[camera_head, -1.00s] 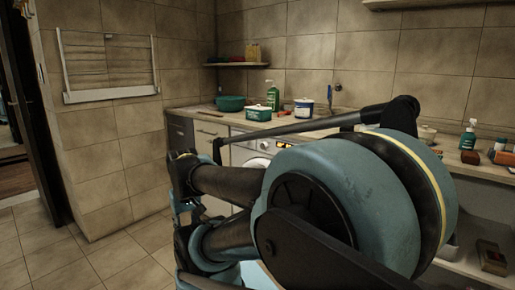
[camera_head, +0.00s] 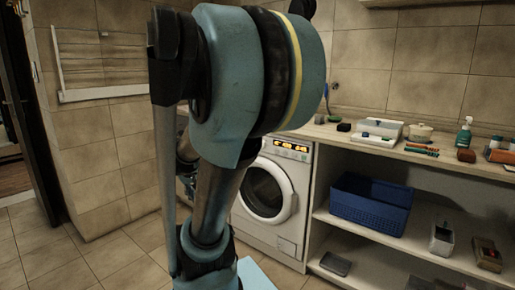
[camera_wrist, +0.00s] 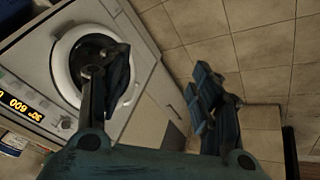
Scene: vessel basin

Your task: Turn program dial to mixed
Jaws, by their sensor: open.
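The white washing machine (camera_head: 273,195) stands under the counter with its round door shut. Its lit orange display (camera_head: 290,146) is on the top panel. In the wrist view the machine (camera_wrist: 62,28) is turned on its side, with the display (camera_wrist: 22,107) at the left edge. A small round knob (camera_wrist: 66,123), probably the program dial, sits beside the display; its markings are too small to read. My gripper (camera_wrist: 160,75) is open and empty. Its left finger overlaps the machine's door in the picture, and its right finger is over the floor tiles. The dial is not discernible in the head view.
A blue basket (camera_head: 370,205) sits on the shelf below. Tiled floor (camera_head: 125,255) is clear at left.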

